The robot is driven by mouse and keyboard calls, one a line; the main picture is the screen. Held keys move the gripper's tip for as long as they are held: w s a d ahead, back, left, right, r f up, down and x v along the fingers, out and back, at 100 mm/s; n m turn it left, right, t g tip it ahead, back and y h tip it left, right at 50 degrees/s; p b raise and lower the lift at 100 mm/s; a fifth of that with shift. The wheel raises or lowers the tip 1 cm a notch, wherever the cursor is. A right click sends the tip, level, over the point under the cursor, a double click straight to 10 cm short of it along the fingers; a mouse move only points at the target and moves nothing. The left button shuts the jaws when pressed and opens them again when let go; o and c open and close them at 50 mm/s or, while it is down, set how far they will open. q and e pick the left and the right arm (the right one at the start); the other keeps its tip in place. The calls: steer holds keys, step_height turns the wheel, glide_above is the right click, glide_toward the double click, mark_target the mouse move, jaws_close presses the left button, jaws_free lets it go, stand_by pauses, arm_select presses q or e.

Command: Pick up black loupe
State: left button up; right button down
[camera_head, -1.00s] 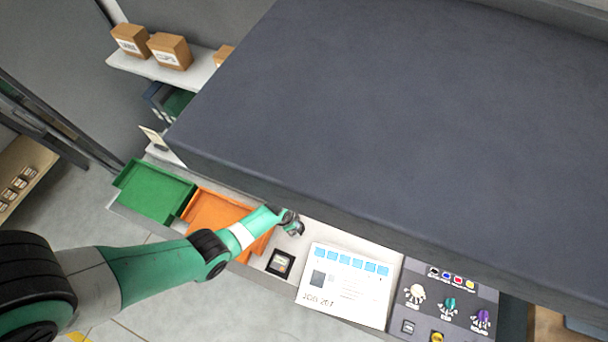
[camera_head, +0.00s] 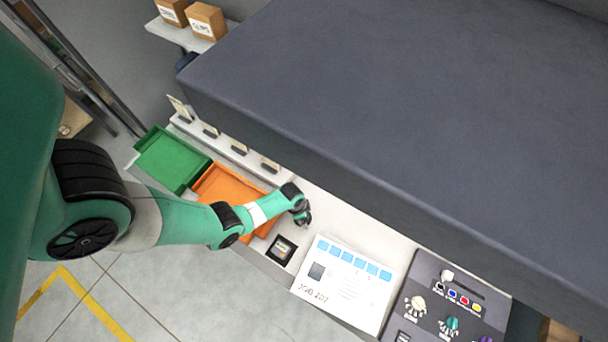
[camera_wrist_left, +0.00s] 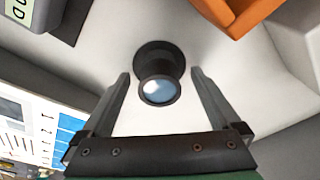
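The black loupe (camera_wrist_left: 158,62) stands on the pale bench top in the left wrist view, with a bluish lens facing the camera. My left gripper (camera_wrist_left: 160,76) is open, with one finger on each side of the loupe and visible gaps between fingers and loupe. In the head view my left gripper (camera_head: 303,216) is low over the bench, right of the orange tray; the loupe cannot be made out clearly there. My right gripper is not in view.
An orange tray (camera_head: 204,186) and a green tray (camera_head: 146,151) lie left of my gripper. A small black-framed item (camera_head: 271,256), a job sheet (camera_head: 368,308) and a dark panel (camera_head: 420,277) lie nearer and to the right. A large dark slab (camera_head: 400,110) overhangs the bench.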

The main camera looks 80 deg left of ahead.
arm_select(q)
steer(key=c, duration=1.4)
steer(key=shift+c, duration=0.2)
steer(key=shift+r, duration=0.15)
